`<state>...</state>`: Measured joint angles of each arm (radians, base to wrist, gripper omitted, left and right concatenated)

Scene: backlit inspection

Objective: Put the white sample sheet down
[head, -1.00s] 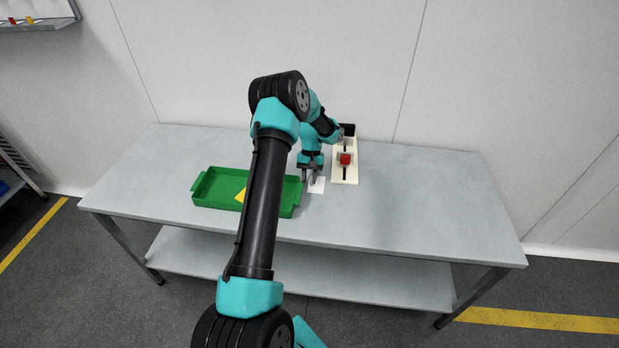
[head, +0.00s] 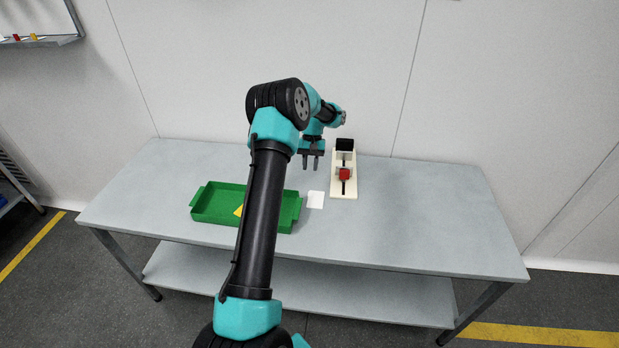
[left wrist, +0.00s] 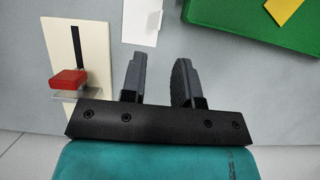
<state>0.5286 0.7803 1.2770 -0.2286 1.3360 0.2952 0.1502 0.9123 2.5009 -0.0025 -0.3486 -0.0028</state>
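The white sample sheet (head: 315,199) lies flat on the table between the green tray and the cream fixture. It also shows at the top of the left wrist view (left wrist: 141,22), with a small pale tab on its right side. My left gripper (head: 311,164) is raised above the table behind the sheet, apart from it. In the left wrist view its two fingers (left wrist: 160,66) stand apart with only bare table between them. My right gripper does not show.
A green tray (head: 215,219) holding a yellow piece (head: 239,210) stands left of the sheet, partly hidden by my arm. A cream fixture (head: 336,188) with a red block (head: 344,174) and a black block (head: 345,145) stands right. The table's right side (head: 430,215) is clear.

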